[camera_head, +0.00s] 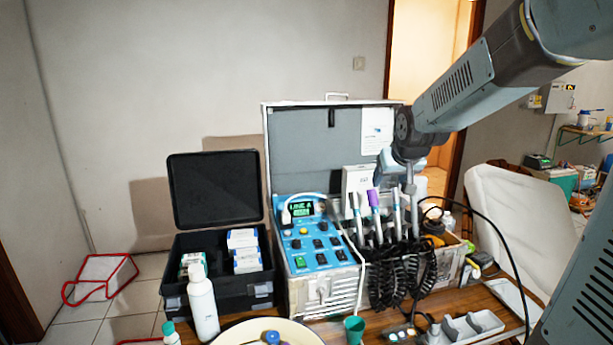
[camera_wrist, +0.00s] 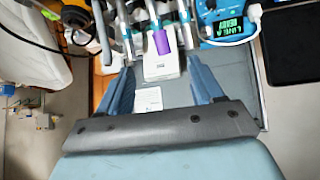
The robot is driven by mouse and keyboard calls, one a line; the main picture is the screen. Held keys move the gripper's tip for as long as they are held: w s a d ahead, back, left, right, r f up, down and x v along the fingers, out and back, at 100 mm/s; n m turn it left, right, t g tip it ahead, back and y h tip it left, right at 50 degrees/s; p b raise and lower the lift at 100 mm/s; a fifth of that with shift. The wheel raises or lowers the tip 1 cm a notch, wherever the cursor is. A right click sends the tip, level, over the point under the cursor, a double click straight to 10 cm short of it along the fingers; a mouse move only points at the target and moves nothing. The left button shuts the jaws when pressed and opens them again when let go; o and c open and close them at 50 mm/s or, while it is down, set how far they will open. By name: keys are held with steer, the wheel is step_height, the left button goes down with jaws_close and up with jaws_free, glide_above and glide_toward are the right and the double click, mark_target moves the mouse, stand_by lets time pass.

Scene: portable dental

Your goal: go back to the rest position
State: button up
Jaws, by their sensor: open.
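My gripper (camera_head: 396,170) hangs from the arm at the right, in front of the open lid of the dental unit. In the wrist view my gripper (camera_wrist: 161,66) shows two blue fingers spread wide apart with nothing between them. The portable dental unit (camera_head: 315,262) stands open on the wooden table, with a blue control panel and lit display. Several handpieces (camera_head: 375,215), one with a purple band, stand upright in its front holder, close to my gripper. The purple band (camera_wrist: 162,42) also shows in the wrist view, beyond the fingertips. I cannot tell the exact gap to the handpieces.
An open black case (camera_head: 177,295) with small boxes stands left of the unit. A white bottle (camera_head: 202,303), a green cup (camera_head: 354,329) and a cream bowl (camera_head: 232,335) are at the front. A white chair (camera_head: 500,225) is at the right. The space above the case is clear.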

steer(key=s+a+r+g, duration=0.1)
steer(key=s+g, duration=0.1)
steer(key=s, duration=2.6)
steer(key=shift+a+r+g, duration=0.2)
steer(key=shift+a+g, duration=0.1)
